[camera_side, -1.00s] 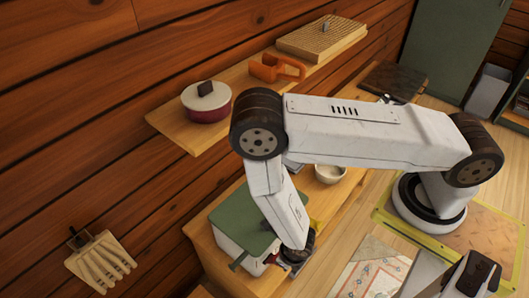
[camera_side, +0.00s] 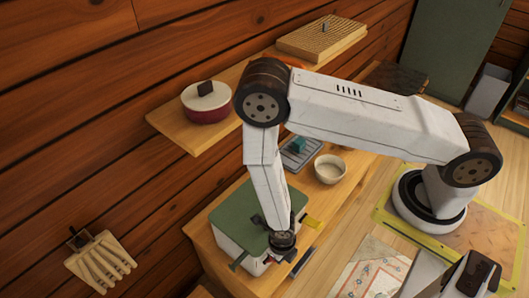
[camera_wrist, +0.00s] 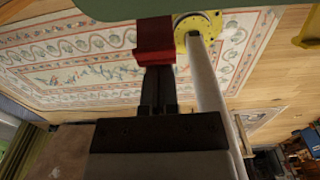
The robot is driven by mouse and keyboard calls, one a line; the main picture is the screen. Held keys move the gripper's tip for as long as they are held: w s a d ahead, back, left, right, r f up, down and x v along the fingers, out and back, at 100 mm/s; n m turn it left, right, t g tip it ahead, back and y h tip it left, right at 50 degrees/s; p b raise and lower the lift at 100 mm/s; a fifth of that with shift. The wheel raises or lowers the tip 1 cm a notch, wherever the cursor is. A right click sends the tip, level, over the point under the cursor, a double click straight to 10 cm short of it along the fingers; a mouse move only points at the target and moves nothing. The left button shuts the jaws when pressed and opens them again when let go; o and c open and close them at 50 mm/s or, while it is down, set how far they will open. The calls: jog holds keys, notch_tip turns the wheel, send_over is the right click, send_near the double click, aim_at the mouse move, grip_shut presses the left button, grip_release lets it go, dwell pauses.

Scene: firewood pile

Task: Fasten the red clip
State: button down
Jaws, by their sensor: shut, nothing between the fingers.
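A box with a green lid (camera_side: 248,211) and pale sides stands on the wooden bench in the side view. The lid's green edge (camera_wrist: 220,6) crosses the top of the wrist view. The red clip (camera_wrist: 154,38) shows below that edge in the wrist view, just beyond my fingertips. In the side view my gripper (camera_side: 286,254) is at the box's front side and mostly hides the clip. My gripper (camera_wrist: 158,80) is shut and empty, its tips close to the clip's lower end. I cannot tell whether they touch it.
A yellow clip (camera_side: 312,222) sticks out from the box's right side; it also shows in the wrist view (camera_wrist: 308,28). A white bowl (camera_side: 331,169) and a grey tray (camera_side: 299,153) stand behind the box. A shelf (camera_side: 175,130) with a red pot (camera_side: 206,103) is above.

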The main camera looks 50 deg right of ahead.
jog(key=shift+w, duration=0.15)
jog(key=shift+w+r, duration=0.3)
jog(key=shift+w, duration=0.4)
jog(key=shift+w+r, duration=0.3)
jog(key=shift+w, duration=0.5)
jog(key=shift+r, duration=0.15)
jog(key=shift+w+a+r, duration=0.1)
jog(key=shift+r, duration=0.55)
jog(key=shift+f, duration=0.15)
